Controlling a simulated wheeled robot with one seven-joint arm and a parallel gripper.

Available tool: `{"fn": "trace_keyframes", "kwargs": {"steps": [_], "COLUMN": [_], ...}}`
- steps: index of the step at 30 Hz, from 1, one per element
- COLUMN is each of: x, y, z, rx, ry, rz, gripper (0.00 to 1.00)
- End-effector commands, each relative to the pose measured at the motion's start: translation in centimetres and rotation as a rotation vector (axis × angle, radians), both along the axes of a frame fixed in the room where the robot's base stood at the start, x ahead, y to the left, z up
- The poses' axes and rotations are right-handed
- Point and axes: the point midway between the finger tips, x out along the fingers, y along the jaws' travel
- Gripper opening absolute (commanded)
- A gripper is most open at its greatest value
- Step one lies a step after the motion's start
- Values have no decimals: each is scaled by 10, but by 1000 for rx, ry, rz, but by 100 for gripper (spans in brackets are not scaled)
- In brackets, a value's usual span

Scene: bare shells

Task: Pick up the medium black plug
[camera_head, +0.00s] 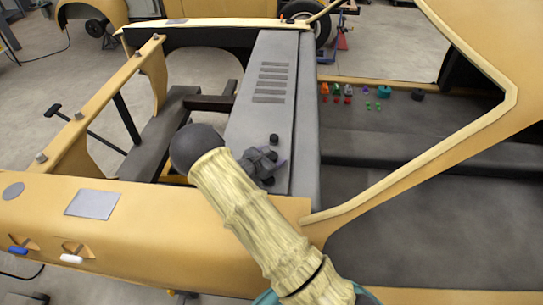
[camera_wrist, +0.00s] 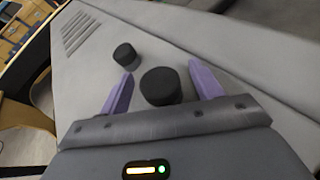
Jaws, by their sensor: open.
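Two black round plugs stand on the grey panel in the wrist view. One plug (camera_wrist: 160,86) is between my gripper's purple fingers, with a gap on each side. The other, smaller-looking plug (camera_wrist: 125,54) stands beyond the left fingertip and also shows in the head view (camera_head: 274,139). My gripper (camera_wrist: 162,74) is open and holds nothing. In the head view, my gripper (camera_head: 268,158) is low over the grey panel and largely hides the nearer plug. I cannot tell for sure which plug is the medium one.
The grey panel (camera_head: 260,120) has slots at its far end. A yellow body shell (camera_head: 130,225) surrounds it, with a sloping pillar (camera_head: 420,150) at right. Several small coloured parts (camera_head: 337,92), a teal ring (camera_head: 384,91) and another dark piece (camera_head: 417,95) lie on the dark floor.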

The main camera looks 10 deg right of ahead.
Motion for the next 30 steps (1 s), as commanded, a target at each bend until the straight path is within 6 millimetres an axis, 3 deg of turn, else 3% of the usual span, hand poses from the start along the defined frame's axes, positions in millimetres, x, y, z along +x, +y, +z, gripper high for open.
{"fn": "trace_keyframes", "kwargs": {"steps": [11,18,20,30], "x": [0,0,0,0], "y": [0,0,0,0], "z": [0,0,0,5], "rx": [-1,-1,-1,1], "ry": [-1,-1,-1,-2], "rz": [0,0,0,0], "gripper": [65,18,13,13]}}
